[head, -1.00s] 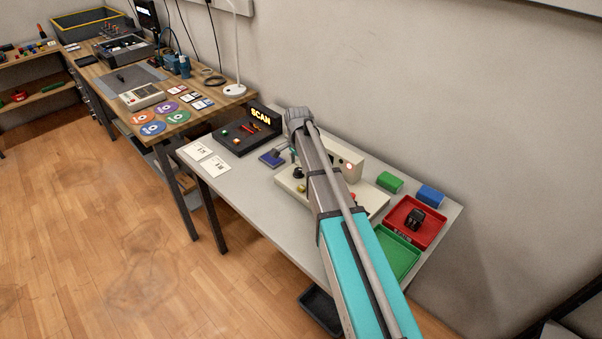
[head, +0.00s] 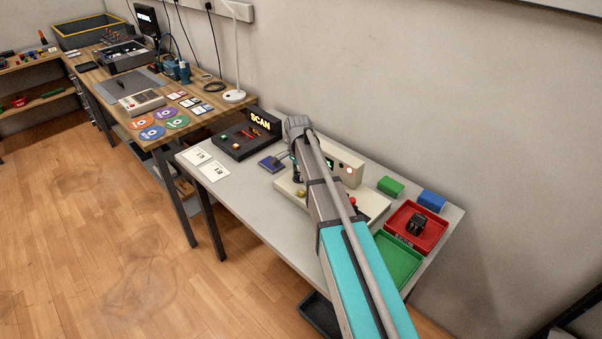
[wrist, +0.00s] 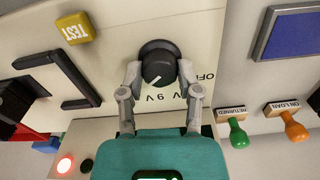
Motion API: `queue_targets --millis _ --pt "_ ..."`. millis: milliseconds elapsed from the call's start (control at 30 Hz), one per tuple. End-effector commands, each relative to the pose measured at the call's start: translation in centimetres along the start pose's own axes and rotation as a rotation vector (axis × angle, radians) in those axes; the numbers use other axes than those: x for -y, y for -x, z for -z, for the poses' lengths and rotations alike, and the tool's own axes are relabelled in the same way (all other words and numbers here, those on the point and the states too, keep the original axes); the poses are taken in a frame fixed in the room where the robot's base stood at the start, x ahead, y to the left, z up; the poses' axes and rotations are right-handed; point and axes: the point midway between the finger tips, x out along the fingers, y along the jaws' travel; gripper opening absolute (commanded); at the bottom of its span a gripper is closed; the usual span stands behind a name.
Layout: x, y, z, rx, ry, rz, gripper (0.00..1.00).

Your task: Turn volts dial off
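The volts dial (wrist: 159,65) is a round black knob with a white pointer line on a cream panel (wrist: 110,60). In the wrist view its pointer slants to the lower left, toward the voltage labels (wrist: 160,95); the OFF label (wrist: 207,77) is to its right, partly behind a finger. My gripper (wrist: 160,72) has one grey finger on each side of the dial, very near its sides. I cannot tell whether the fingers press on it. In the head view my arm hides most of the cream device (head: 349,167).
Red (head: 430,243) and green (head: 397,262) trays stand on the grey table (head: 240,200).

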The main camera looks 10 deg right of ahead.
Motion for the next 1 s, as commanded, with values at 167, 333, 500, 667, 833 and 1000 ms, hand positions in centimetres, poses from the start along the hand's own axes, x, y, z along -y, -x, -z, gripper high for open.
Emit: queue_targets --millis 167,333,500,667,833,1000 --pt "0.2 0.0 0.0 0.0 0.001 0.005 0.0" --pt "0.0 0.0 0.4 -0.002 0.003 0.004 0.0" --pt "0.1 0.0 0.1 0.0 0.031 0.004 0.0" --pt "0.2 0.0 -0.1 0.002 0.093 0.005 0.0" --pt "0.2 0.0 -0.2 0.004 0.199 0.006 0.0" --pt "0.2 0.0 -0.3 0.005 0.34 0.006 0.0"
